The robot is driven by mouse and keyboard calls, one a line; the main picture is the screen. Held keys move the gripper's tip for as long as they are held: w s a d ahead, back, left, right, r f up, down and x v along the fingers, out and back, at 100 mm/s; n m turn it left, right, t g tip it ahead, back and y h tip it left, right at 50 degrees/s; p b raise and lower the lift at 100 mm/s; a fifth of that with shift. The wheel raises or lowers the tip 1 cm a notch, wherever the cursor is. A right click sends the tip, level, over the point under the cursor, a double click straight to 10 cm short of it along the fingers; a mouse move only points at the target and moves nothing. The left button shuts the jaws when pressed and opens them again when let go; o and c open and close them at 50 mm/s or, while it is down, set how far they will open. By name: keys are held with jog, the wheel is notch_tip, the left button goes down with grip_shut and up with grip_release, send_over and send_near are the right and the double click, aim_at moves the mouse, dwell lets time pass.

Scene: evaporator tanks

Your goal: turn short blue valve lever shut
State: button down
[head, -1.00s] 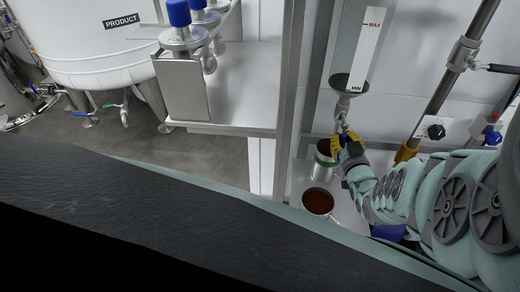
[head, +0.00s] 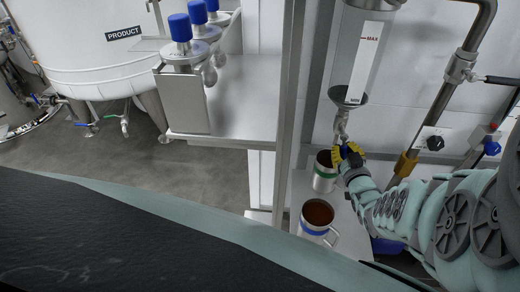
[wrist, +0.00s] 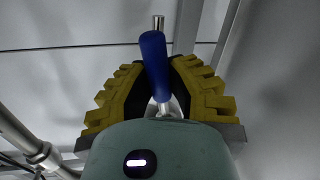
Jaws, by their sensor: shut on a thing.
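The short blue valve lever (wrist: 154,65) stands between the yellow fingers of my gripper (wrist: 160,80) in the wrist view, with a bare metal tip above its blue sleeve. In the head view my gripper (head: 349,153) is at the valve just below a clear sight glass (head: 352,65) marked MAX and MIN, and a bit of blue shows at the fingers. The gripper is shut on the lever. The valve body is mostly hidden behind the gripper, so I cannot tell the lever's exact angle to the pipe.
A mug with a blue band (head: 318,213) and one with a green band (head: 325,172), both holding dark brown liquid, stand under the valve. A steel post (head: 288,110) is to the left.

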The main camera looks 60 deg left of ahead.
jog(key=shift+w+d+r+n+h+p, duration=0.2)
jog(key=shift+w+n+h+p, duration=0.1)
jog(key=shift+n, duration=0.5)
dwell(0.9)
jog(key=shift+w+d+r+n+p, duration=0.15)
jog(key=shift+r+n+p, duration=0.05)
jog(key=shift+n, duration=0.35)
jog(key=shift+w+d+r+n+p, duration=0.1)
jog(key=shift+d+r+n+p, duration=0.05)
jog(key=shift+n, duration=0.4)
jog(key=shift+w+d+r+n+t+h, duration=0.4)
jog(key=shift+r+n, duration=0.3)
jog(key=shift+n, duration=0.9)
jog(key=shift+w+d+r+n+t+h, duration=0.15)
jog(key=shift+r+n+h, duration=0.45)
jog(key=shift+n, duration=1)
jog(key=shift+w+d+r+n+t+h, duration=0.25)
jog(key=shift+r+n, duration=0.55)
jog(key=shift+n, duration=0.8)
jog(key=shift+w+a+r, duration=0.1)
jog(key=shift+w, duration=0.05)
jog(key=c, duration=0.9)
grip_release()
jog(key=shift+d, duration=0.2)
jog(key=shift+v, duration=5.95)
